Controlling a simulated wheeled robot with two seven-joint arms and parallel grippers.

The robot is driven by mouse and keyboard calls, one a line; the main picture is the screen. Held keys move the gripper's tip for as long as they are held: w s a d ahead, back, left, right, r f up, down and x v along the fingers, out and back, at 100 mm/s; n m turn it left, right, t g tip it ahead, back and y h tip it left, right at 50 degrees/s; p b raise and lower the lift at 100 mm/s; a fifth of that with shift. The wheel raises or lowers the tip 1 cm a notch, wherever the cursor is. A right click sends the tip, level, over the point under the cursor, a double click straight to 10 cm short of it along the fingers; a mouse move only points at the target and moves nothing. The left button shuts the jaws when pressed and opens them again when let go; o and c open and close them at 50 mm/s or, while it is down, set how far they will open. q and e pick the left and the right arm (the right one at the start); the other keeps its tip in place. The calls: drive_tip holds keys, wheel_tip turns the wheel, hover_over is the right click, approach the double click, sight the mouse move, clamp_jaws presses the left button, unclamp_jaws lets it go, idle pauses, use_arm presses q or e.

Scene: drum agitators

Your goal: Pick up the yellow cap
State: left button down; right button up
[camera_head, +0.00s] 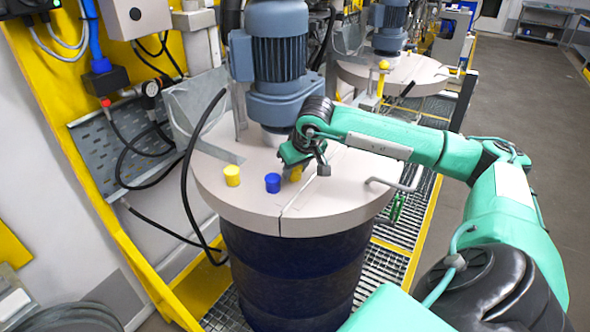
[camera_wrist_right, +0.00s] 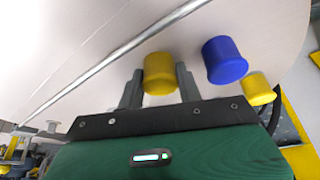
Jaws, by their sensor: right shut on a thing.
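A yellow cap (camera_head: 295,174) is on the round drum lid, partly hidden under my right gripper (camera_head: 297,164). In the right wrist view the same yellow cap (camera_wrist_right: 158,72) is between the two fingers of my right gripper (camera_wrist_right: 159,84), which is shut on it. I cannot tell whether the cap still touches the lid. A second yellow cap (camera_head: 232,175) stands on the lid to the left, apart from the gripper; it also shows in the wrist view (camera_wrist_right: 259,88). My left gripper is not in view.
A blue cap (camera_head: 273,183) stands between the two yellow caps, close beside the gripper. The drum lid (camera_head: 320,205) has a seam and a bent handle (camera_head: 405,180). A blue-grey motor (camera_head: 278,60) rises behind the gripper. A black cable (camera_head: 187,185) hangs at the lid's left.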

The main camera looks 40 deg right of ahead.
drive_tip(key=shift+r, duration=0.45)
wheel_tip(320, 180, up, 19)
drive_tip(key=b, duration=0.3)
